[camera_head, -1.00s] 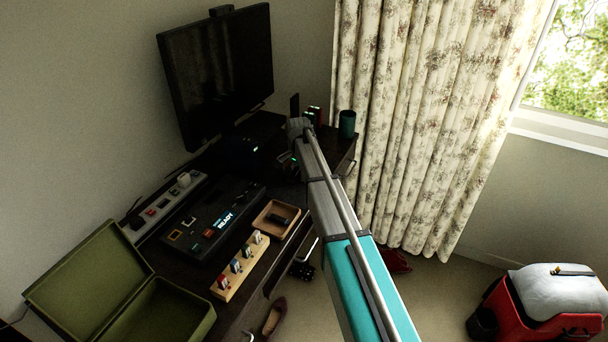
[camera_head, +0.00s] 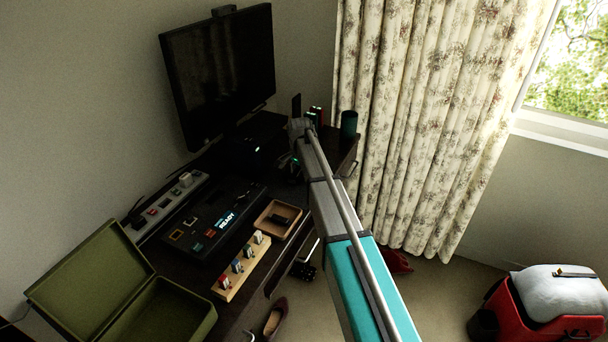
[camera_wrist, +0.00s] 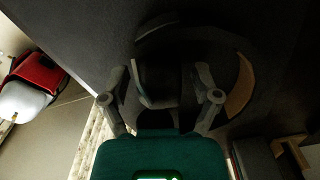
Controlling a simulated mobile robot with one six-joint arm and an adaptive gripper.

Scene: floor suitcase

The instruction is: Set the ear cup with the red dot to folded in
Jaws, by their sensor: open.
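In the wrist view, a dark headset lies on the dark desk top; its curved headband (camera_wrist: 160,26) arches across the top. A dark ear cup (camera_wrist: 160,75) sits between the two fingers of my gripper (camera_wrist: 167,80), which are open on either side of it. I cannot tell whether the fingers touch it. A tan curved piece (camera_wrist: 240,85), seemingly part of the headset, is to the right. I see no red dot; the cup is in deep shadow and its fold is unclear. In the head view, my arm mostly hides the gripper and headset.
A monitor (camera_head: 217,75) stands at the back of the desk. A console (camera_head: 211,222), a wooden tray (camera_head: 277,219), a block with several switches (camera_head: 241,268) and an open green case (camera_head: 160,315) are nearer.

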